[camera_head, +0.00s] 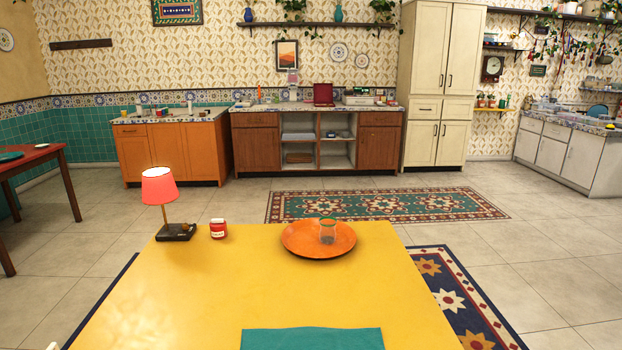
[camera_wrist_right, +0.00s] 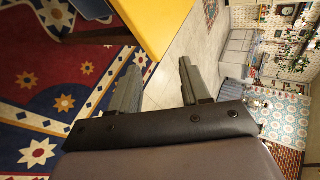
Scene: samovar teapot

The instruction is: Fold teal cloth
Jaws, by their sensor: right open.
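The teal cloth (camera_head: 312,339) lies on the yellow table (camera_head: 200,290) at the bottom middle of the head view. Its far edge and far corners show; the near part is cut off by the frame. My right gripper (camera_wrist_right: 157,80) shows in the right wrist view, open and empty, with its two fingers apart. It is away from the cloth, beside the table, whose yellow corner (camera_wrist_right: 147,22) shows at the top of that view. My left gripper is not in view.
An orange plate (camera_head: 300,246) with a glass (camera_head: 327,231) on it stands at the table's far right. A lamp (camera_head: 159,190) and a red jar (camera_head: 218,229) stand at the far left. The table's middle is clear. A patterned rug (camera_wrist_right: 40,110) lies on the floor.

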